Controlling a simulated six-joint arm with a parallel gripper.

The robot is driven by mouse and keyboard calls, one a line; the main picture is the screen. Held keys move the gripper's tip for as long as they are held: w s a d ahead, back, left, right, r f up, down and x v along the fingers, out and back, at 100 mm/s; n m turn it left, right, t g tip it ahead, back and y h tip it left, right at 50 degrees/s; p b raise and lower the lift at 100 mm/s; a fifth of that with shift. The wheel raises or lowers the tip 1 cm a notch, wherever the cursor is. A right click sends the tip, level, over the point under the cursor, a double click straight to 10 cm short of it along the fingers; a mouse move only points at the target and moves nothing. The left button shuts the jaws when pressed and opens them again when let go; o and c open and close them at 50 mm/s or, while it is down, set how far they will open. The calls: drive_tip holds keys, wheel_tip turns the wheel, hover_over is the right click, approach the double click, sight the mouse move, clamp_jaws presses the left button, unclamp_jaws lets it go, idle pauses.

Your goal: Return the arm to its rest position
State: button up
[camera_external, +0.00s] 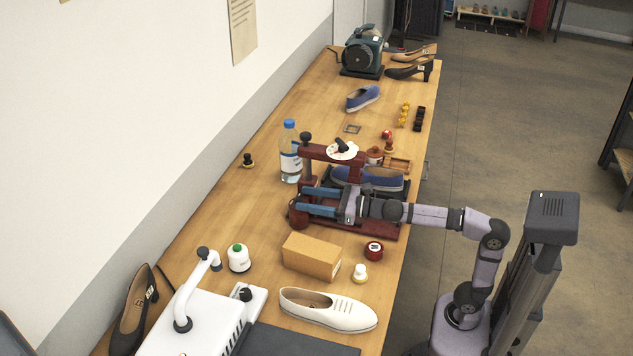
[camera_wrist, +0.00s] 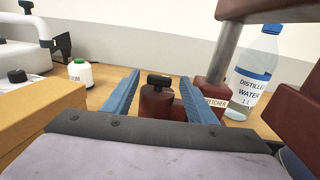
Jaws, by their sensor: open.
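My gripper (camera_external: 318,202) is open, with two blue fingers reaching left over the dark red shoe-stretching press on the table. In the wrist view my gripper (camera_wrist: 155,95) has its fingers on both sides of a dark red knob with a black handle (camera_wrist: 158,95); I cannot tell whether they touch it. The dark red press (camera_external: 385,229) has an upright post and a top arm, and a blue shoe (camera_external: 385,179) sits in it. My arm stretches in from the right, from its base beside the table.
A water bottle (camera_external: 290,160) stands behind the press. A cardboard box (camera_external: 311,256), a dark red round tin (camera_external: 373,250) and a cream shoe (camera_external: 328,309) lie in front. A white machine (camera_external: 190,325) stands at the near left. The floor (camera_external: 510,120) right of the table is clear.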

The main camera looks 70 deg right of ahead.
drive_tip(key=s+a+r+n+g+y+p, duration=0.1)
drive_tip(key=s+a+r+n+y+p, duration=0.25)
drive_tip(key=a+r+n+p, duration=0.3)
drive_tip(key=s+a+r+n+g+y+p, duration=0.2)
drive_tip(key=a+r+n+y+p, duration=0.35)
drive_tip(key=a, duration=0.45)
drive_tip(key=s+d+f+n+g+h+p, duration=0.25)
drive_tip(key=s+n+g+p, duration=0.35)
drive_tip(key=p, duration=0.8)
drive_tip(key=s+d+f+n+g+h+p, duration=0.25)
drive_tip(key=s+d+n+g+p, duration=0.2)
drive_tip(key=n+p, duration=0.75)
drive_tip(key=s+d+r+n+g+h+p, duration=0.2)
drive_tip(key=s+d+p, duration=0.3)
drive_tip(key=s+p, duration=0.3)
drive_tip(key=s+d+r+n+g+h+p, duration=0.2)
drive_tip(key=s+d+p, duration=0.4)
drive_tip(key=s+p, duration=0.3)
wheel_tip(320, 180, up, 3)
drive_tip(key=n+h+p, duration=0.1)
drive_tip(key=p, duration=0.3)
drive_tip(key=shift+f+h+p, duration=0.2)
drive_tip(key=shift+h+p, duration=0.1)
drive_tip(key=shift+p, duration=0.05)
